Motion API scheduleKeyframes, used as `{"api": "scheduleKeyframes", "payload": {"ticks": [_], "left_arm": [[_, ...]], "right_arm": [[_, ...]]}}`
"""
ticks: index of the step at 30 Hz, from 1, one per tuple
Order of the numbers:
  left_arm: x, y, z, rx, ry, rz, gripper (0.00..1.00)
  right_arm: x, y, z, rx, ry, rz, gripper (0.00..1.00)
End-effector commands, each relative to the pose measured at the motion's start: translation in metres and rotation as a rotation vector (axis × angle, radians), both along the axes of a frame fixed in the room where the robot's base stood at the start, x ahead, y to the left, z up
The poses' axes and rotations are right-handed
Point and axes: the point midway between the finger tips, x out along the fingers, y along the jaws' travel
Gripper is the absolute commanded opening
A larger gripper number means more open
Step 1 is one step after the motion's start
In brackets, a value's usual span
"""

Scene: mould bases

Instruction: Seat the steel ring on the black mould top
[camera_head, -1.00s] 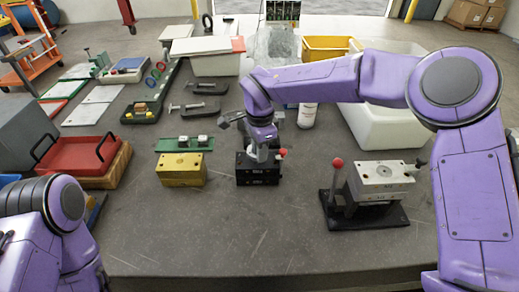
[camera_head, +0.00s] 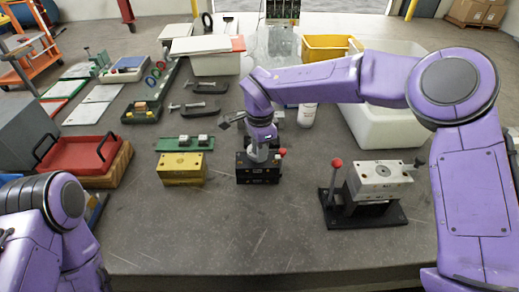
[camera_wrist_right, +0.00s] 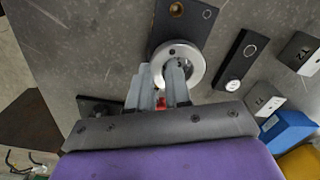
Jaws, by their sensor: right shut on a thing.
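The black mould (camera_head: 257,172) sits on the grey table near the middle in the head view. Its dark top, with a brass-coloured hole, also shows at the top of the right wrist view (camera_wrist_right: 187,20). The steel ring (camera_wrist_right: 194,61) is a pale round ring with small holes, overlapping the black mould's lower part in the wrist view. My right gripper (camera_wrist_right: 160,84) is shut on the ring's rim, with one finger in the opening and one outside. In the head view my right gripper (camera_head: 264,153) is right above the mould top. I cannot tell whether the ring touches it. My left gripper is out of view.
A yellow block (camera_head: 182,171) stands close left of the black mould, with a green plate (camera_head: 186,143) behind. A grey mould on a black stand (camera_head: 378,177), with a red-knobbed lever (camera_head: 335,180), stands right. A red tray (camera_head: 76,155) is far left. The front table area is clear.

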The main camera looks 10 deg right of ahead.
Motion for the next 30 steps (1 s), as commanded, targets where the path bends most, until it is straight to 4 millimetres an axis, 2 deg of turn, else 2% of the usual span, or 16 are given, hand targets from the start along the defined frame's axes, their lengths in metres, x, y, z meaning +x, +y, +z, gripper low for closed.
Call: {"api": "scheduleKeyframes", "payload": {"ticks": [30], "left_arm": [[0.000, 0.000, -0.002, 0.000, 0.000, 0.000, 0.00]], "right_arm": [[0.000, 0.000, -0.011, 0.000, 0.001, -0.001, 0.00]]}}
